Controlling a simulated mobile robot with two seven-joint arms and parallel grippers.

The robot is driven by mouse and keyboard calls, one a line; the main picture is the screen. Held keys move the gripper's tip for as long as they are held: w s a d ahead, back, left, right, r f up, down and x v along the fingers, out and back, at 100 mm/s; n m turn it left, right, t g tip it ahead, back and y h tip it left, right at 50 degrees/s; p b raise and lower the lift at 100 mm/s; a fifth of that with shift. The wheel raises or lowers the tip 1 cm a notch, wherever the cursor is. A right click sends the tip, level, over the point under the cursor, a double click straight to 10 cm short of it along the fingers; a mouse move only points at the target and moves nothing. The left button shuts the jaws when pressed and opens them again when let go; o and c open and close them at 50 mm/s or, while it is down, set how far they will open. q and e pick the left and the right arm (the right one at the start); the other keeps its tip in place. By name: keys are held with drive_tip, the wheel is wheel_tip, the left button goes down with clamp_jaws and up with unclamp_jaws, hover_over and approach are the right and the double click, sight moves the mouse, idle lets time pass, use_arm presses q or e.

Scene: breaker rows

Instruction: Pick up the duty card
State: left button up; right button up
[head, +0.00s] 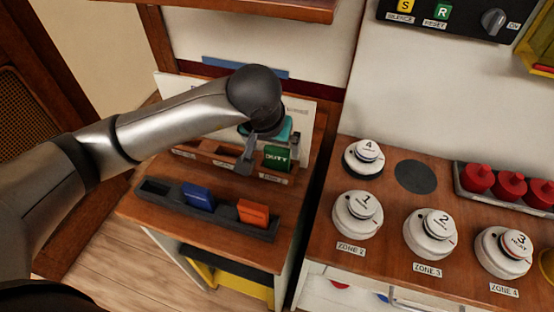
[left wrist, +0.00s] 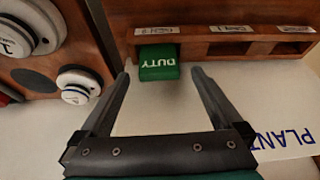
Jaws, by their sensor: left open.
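The green duty card (head: 277,158) stands in a slot at the right end of the wooden rack (head: 222,155). Its white DUTY lettering faces out. The card (left wrist: 159,62) also shows in the left wrist view, upside down, at the rack's left end there. My left gripper (head: 256,158) is open and empty, close to the card. In the left wrist view its two fingertips (left wrist: 160,76) lie on either side of the card's line, with the card between and just beyond them. My right gripper is not in view.
A dark tray (head: 165,187) in front holds a blue card (head: 198,197) and an orange card (head: 252,213). A white board (head: 305,125) stands behind the rack. Several white numbered knobs (head: 357,215) and red pieces (head: 510,184) sit on the right-hand counter. A wooden shelf hangs above.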

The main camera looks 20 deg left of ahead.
sight(276, 151)
use_arm(q)
drive_tip(key=x, duration=0.3)
drive_tip(key=shift+w+f, duration=0.1)
drive_tip(key=c, duration=1.3)
drive_tip(key=shift+c, duration=0.2)
